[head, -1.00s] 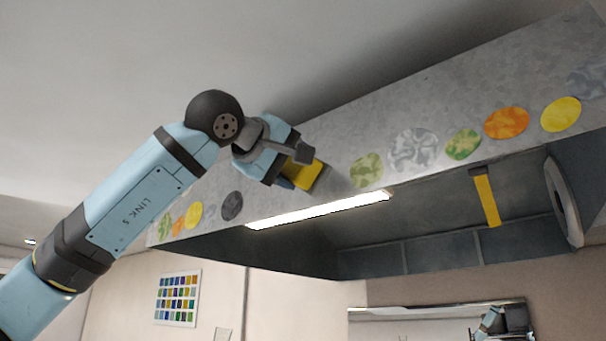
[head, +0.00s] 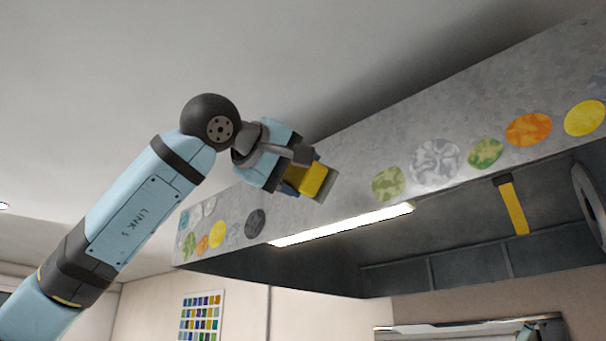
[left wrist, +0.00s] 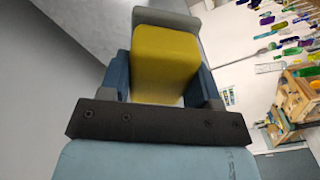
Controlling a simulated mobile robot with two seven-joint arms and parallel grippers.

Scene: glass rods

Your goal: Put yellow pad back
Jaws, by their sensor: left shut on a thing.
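The yellow pad (head: 314,181) is a yellow block with a grey layer on its outer end. My left gripper (head: 297,172) is shut on it, high up in front of the hood's grey face (head: 345,150). In the left wrist view the yellow pad (left wrist: 165,62) sits between the two blue and grey fingers, its grey end pointing away from the wrist. I cannot tell whether the pad touches the hood. My right gripper is not in view.
The hood's face bears several coloured discs, such as a dark grey disc (head: 255,224) and a green disc (head: 388,183). A lit strip (head: 345,223) runs along its lower edge. A yellow strip (head: 513,208) hangs beneath it. The left wrist view shows wooden crates (left wrist: 290,95).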

